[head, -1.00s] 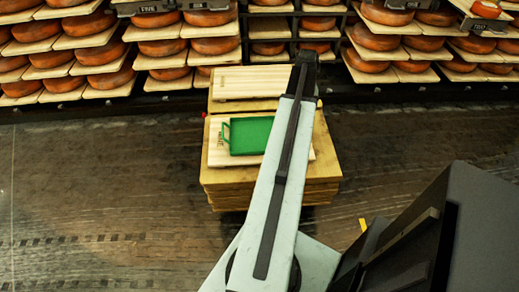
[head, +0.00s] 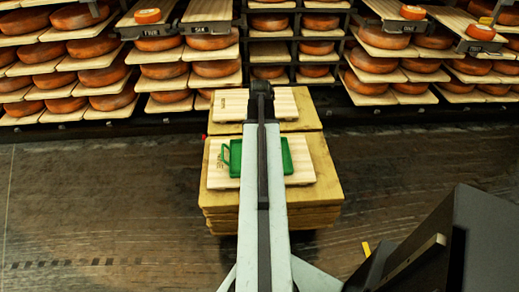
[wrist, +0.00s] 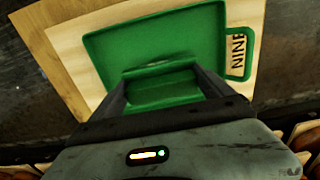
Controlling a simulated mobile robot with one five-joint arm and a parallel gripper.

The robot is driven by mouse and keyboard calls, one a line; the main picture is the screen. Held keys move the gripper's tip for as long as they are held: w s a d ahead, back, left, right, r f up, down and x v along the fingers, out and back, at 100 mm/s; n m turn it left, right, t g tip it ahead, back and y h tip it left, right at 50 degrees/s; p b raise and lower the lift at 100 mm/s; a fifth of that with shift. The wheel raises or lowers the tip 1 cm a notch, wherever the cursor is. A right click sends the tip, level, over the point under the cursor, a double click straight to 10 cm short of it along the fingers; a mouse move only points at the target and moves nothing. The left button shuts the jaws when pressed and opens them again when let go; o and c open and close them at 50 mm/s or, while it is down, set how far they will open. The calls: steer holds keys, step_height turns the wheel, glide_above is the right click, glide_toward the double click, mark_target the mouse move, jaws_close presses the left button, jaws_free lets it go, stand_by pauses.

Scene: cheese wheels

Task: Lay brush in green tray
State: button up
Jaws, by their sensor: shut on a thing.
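The green tray (head: 288,157) lies on a pale wooden board on the stacked boards, with its middle hidden behind my arm in the head view. In the wrist view the green tray (wrist: 190,35) fills the upper middle, and its loop handle is at the right. My gripper (wrist: 160,84) is over the tray's near part. Its fingers stand on either side of a green block-like thing (wrist: 162,90), which I take for the brush; no bristles can be made out. I cannot tell whether it touches the tray. The gripper is hidden in the head view.
The pale board (head: 302,170) bears dark lettering by the tray's handle. A second pale board (head: 230,105) lies behind it on the yellowish stack (head: 325,185). Shelves of cheese wheels (head: 383,40) line the back. The floor (head: 100,200) left of the stack is clear.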

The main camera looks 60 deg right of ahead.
step_height(320, 180, down, 4)
steer(key=b, duration=0.3)
steer(key=shift+r+b, duration=0.1)
steer(key=shift+b, duration=0.25)
steer(key=shift+r, duration=0.2)
steer(key=shift+f, duration=0.15)
steer(key=o, duration=0.9)
step_height(320, 180, up, 12)
steer(key=p, duration=1.2)
steer(key=shift+r+p, duration=0.25)
steer(key=shift+p, duration=0.05)
steer(key=shift+f, duration=0.1)
